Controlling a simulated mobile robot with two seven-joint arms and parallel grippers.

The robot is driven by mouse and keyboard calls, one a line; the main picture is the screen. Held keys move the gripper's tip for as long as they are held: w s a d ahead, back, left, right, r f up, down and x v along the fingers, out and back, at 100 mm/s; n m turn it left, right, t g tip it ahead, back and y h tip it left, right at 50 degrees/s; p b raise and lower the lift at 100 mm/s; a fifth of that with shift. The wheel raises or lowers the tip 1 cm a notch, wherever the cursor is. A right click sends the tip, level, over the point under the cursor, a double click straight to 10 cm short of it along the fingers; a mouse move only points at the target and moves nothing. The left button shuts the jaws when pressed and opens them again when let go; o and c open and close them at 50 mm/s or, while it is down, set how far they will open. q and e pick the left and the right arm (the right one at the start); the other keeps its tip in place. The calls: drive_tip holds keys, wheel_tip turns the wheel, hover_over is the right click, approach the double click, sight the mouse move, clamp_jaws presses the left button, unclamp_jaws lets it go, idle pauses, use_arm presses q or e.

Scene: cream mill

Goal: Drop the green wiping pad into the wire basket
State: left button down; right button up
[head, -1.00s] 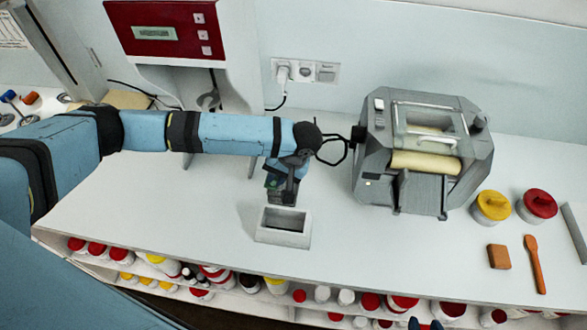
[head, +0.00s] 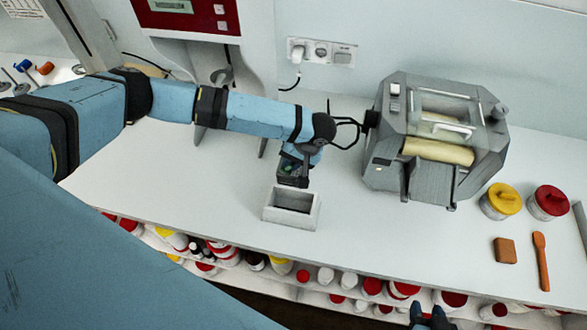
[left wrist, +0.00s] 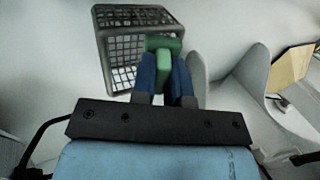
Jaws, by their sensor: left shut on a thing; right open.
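My left gripper (head: 293,181) points down just behind a small grey open box-shaped container (head: 289,220) on the white counter, which appears to be the wire basket. In the left wrist view the wire basket (left wrist: 122,80) shows its dark mesh walls. There the blue fingers of my left gripper (left wrist: 165,78) are shut on the green wiping pad (left wrist: 163,44). The pad overlaps the basket's right side in that picture; I cannot tell its height above the rim. In the head view the pad is not clearly visible. My right gripper (head: 430,316) shows only its fingertips at the bottom edge, empty and open.
A grey roller mill (head: 432,170) stands right of the left gripper. Further right are a yellow-lidded jar (head: 501,201), a red-lidded jar (head: 548,202), a brown block (head: 505,250) and an orange spatula (head: 541,262). Jars fill a shelf below the counter's front edge.

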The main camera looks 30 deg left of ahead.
use_arm(q)
drive_tip(key=c, duration=1.1)
unclamp_jaws()
drive_tip(key=shift+o, duration=0.2)
drive_tip(key=shift+r, duration=0.1)
drive_tip(key=b+v, duration=0.2)
drive_tip(key=v, duration=1.1)
drive_tip(key=shift+d+r, duration=0.25)
drive_tip(key=shift+w, duration=0.1)
